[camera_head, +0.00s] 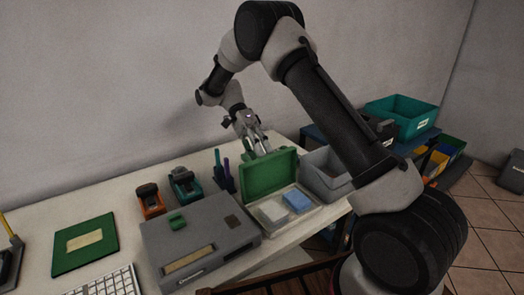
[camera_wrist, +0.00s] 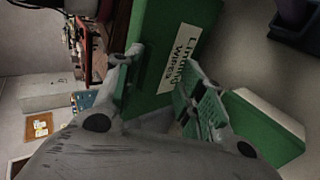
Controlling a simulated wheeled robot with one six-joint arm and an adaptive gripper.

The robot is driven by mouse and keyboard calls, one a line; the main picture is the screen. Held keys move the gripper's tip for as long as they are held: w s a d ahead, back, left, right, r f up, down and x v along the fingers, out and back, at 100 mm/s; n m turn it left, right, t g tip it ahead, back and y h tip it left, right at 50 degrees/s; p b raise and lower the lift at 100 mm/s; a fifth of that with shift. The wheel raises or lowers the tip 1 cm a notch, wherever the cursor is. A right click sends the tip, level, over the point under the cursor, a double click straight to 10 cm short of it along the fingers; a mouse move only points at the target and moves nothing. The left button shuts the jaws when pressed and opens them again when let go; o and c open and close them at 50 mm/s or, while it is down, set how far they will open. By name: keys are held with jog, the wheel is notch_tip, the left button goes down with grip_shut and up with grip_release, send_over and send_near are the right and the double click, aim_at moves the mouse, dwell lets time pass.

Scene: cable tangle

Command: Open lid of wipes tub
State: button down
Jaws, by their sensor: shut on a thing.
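The wipes tub (camera_head: 300,222) stands near the right end of the desk, with a white block and a blue block inside. Its green lid (camera_head: 270,172) is raised, standing roughly upright at the back edge. My gripper (camera_head: 259,150) is at the top edge of this lid. In the wrist view the green lid (camera_wrist: 165,75), with a white label that reads partly "Wipes", lies between the two fingers of my gripper (camera_wrist: 160,85). The gripper is shut on the lid. The fingers hide part of the lid's edge.
A grey box (camera_head: 200,245) stands left of the tub, and a grey bin (camera_head: 325,172) to its right. An orange device (camera_head: 151,200) and a teal one (camera_head: 184,184) stand further left.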

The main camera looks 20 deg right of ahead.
jog(key=shift+w+a+f+g, duration=0.1)
jog(key=shift+w+f+g, duration=0.15)
jog(key=shift+f, duration=0.25)
jog(key=shift+w+a+f+g, duration=0.1)
jog(key=shift+f+g, duration=0.15)
jog(key=shift+f, duration=0.2)
dwell(1.1)
jog(key=c, duration=1.4)
grip_release()
jog(key=shift+w, duration=0.1)
